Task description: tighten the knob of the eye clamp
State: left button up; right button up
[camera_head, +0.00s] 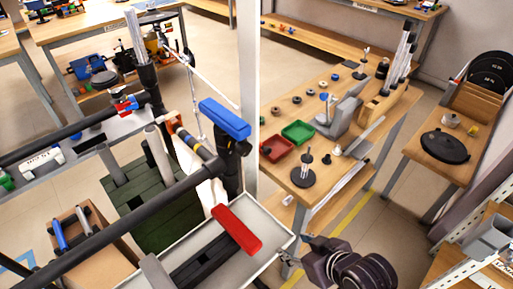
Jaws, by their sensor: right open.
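My right gripper (300,252) is at the bottom, right of centre, open and empty. It is near the right corner of a pale tray (277,245), in front of the long wooden workbench (340,130). I cannot make out for sure which thing is the eye clamp. A small blue-topped fitting (324,98) stands on the workbench, too small to read. A black fitting with a blue bar (225,118) is on the near rack, left of centre. My left gripper does not show.
Red (276,149) and green (298,133) trays and a black round-based stand (303,177) are on the workbench. A red bar (236,230) crosses the pale tray. A white post (247,60) rises behind it. Floor is clear right of the workbench.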

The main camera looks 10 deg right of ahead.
jog(key=w+a+r+n+t+y, duration=0.35)
jog(key=w+a+r, duration=0.25)
jog(key=w+r, duration=0.3)
jog(key=t+y, duration=0.4)
send_near(247, 150)
jog(key=x, duration=0.3)
jog(key=shift+n+g, duration=0.25)
jog(key=p+x, duration=0.1)
jog(key=x, duration=0.7)
jog(key=shift+r, duration=0.1)
jog(key=shift+c, duration=0.4)
jog(key=c, duration=1.1)
